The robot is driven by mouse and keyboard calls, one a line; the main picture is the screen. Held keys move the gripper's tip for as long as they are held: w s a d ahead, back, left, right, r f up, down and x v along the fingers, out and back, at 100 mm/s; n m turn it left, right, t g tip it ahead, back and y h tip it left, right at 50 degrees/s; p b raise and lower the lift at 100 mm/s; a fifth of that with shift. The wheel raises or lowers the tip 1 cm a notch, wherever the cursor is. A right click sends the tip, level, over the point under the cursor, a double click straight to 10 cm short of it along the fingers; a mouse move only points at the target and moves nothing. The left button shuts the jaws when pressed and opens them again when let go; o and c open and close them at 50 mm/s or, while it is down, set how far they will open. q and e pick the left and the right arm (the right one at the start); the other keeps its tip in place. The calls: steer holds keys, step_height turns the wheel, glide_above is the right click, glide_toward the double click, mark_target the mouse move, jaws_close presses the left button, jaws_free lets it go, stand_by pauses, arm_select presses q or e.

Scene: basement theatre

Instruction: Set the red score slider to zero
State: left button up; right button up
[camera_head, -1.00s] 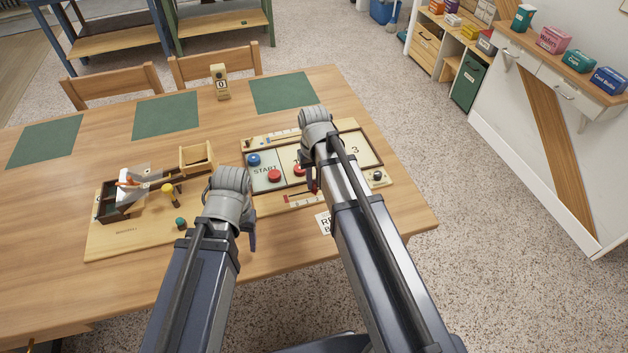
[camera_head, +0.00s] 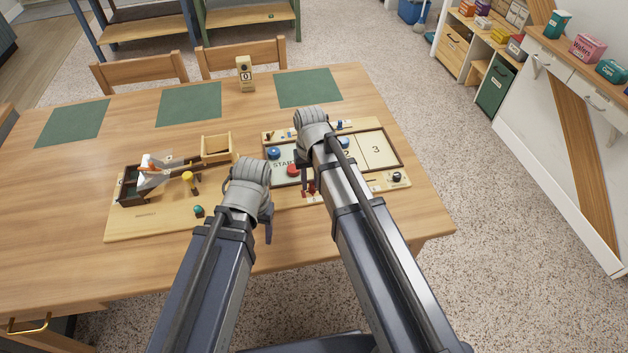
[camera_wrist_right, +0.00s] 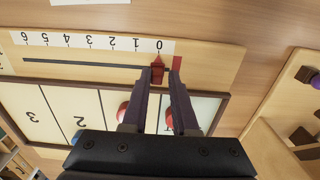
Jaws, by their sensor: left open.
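The red score slider (camera_wrist_right: 157,73) sits in a dark groove beside a number scale (camera_wrist_right: 90,42) in the right wrist view, its pointer at the 0 mark. The fingertips of my right gripper (camera_wrist_right: 163,84) are on both sides of it; I cannot tell if they press on it. In the head view the right gripper (camera_head: 308,188) is at the near edge of the game board (camera_head: 375,152), and my arm hides part of the board. My left gripper (camera_head: 267,228) is open and empty over the table, left of the board.
A wooden tray (camera_head: 150,222) with a yellow peg, a green knob and small boxes stands left of the board. Blue and red discs lie on the board. A score counter (camera_head: 245,75) showing 0 and green mats (camera_head: 308,88) are further back on the table.

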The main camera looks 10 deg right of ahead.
mark_target(310, 184)
arm_select(q)
steer(key=shift+a, duration=0.1)
arm_select(e)
steer(key=o, duration=0.4)
steer(key=shift+a, duration=0.1)
step_height(310, 184, up, 8)
steer(key=p, duration=0.8)
arm_select(q)
step_height(310, 184, up, 8)
steer(key=shift+f, duration=0.1)
arm_select(e)
steer(key=shift+f, duration=0.15)
steer(key=shift+s, duration=0.15)
steer(key=s+a+n, duration=0.1)
steer(key=s, duration=0.3)
steer(key=s+a+n, duration=0.1)
steer(key=s, duration=0.4)
steer(key=s+a+n+h, duration=0.1)
steer(key=s, duration=0.4)
steer(key=shift+a, duration=0.4)
